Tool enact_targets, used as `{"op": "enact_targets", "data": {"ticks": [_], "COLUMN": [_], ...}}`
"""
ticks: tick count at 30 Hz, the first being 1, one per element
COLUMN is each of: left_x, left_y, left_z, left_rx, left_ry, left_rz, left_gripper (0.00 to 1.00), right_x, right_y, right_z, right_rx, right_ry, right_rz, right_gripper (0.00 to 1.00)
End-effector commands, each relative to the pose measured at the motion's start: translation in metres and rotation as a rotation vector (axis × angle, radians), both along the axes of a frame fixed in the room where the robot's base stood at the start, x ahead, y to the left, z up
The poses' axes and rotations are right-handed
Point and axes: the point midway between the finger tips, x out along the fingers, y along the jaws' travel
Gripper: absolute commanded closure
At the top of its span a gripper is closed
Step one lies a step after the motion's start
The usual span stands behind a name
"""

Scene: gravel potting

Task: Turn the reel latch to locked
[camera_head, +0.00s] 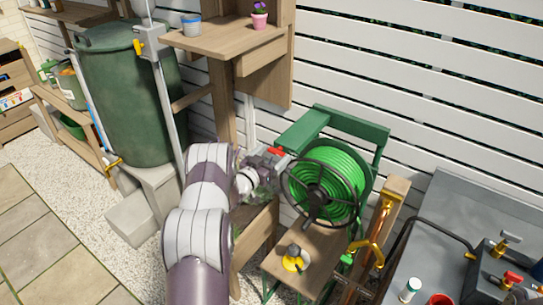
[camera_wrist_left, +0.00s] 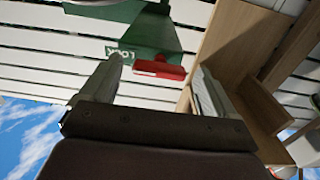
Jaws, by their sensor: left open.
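The reel latch is a small red lever (camera_head: 277,152) on the green reel frame (camera_head: 308,125), at its left end beside the reel of green hose (camera_head: 345,180). In the left wrist view the red lever (camera_wrist_left: 158,69) lies crosswise, next to a green plate (camera_wrist_left: 150,35) with an upside-down label that seems to read LOCK. My left gripper (camera_head: 267,160) is at the latch, and its fingers are open. In the wrist view the lever shows between the fingertips (camera_wrist_left: 157,67). I cannot tell whether either finger touches it. My right gripper is not in view.
A green barrel (camera_head: 125,95) stands farther left. Below the reel is a small wooden stand (camera_head: 318,245) with a yellow item. A grey bench (camera_head: 455,215) is at right.

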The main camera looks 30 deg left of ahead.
Motion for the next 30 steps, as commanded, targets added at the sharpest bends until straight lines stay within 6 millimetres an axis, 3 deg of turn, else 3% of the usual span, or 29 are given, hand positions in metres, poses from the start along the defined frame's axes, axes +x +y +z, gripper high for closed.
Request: {"op": "enact_targets", "data": {"ticks": [3,8,9,20,30], "left_x": [0.0,-0.001,-0.001,-0.001,-0.001], "left_y": [0.0,0.0,0.0,0.0,0.0], "left_z": [0.0,0.0,-0.001,-0.004,-0.008], "left_rx": [0.0,0.0,0.0,0.054,0.308], "left_ry": [0.001,0.001,0.001,-0.002,-0.022], "left_rz": [0.0,0.0,0.0,0.0,0.0], "left_gripper": [0.11,0.63,0.67,0.67,0.67], "right_x": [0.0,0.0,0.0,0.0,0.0], "right_y": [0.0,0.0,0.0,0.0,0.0], "right_z": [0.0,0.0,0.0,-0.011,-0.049], "right_rx": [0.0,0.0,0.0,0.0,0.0], "right_ry": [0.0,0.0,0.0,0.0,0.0], "right_rz": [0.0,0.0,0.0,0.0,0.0], "right_gripper": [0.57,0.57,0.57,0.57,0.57]}}
